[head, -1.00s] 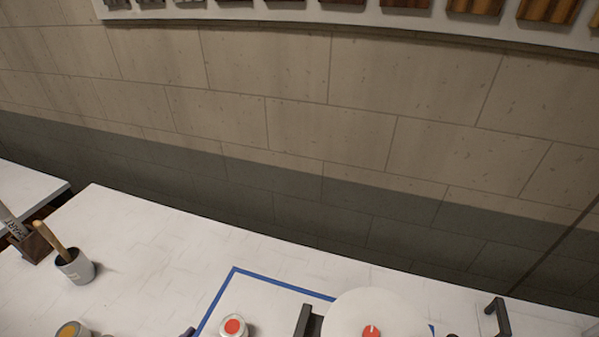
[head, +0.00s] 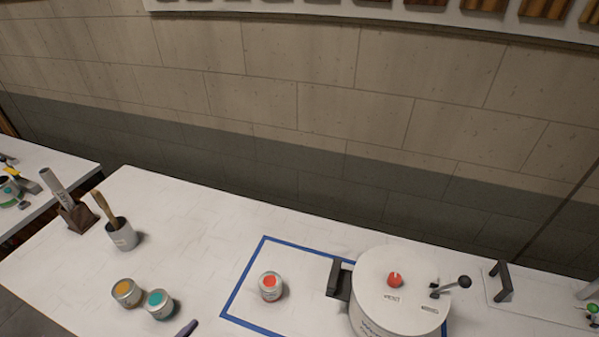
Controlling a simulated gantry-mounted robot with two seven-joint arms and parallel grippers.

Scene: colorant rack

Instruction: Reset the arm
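Neither of my grippers shows in the head view, and no part of my arms can be made out with certainty. The white workbench (head: 190,235) fills the lower half of the view. A can of red colorant (head: 270,287) stands inside a blue taped outline (head: 240,283) on it. A can of yellow-orange colorant (head: 126,292) and a can of teal colorant (head: 159,304) stand side by side to the left, outside the tape.
A round white machine (head: 385,300) with a red knob and a lever stands right of the red can. A grey cup (head: 122,235) with a brush and a dark holder (head: 77,217) stand at the left. A dark elongated object (head: 187,329) is cut off at the bottom edge.

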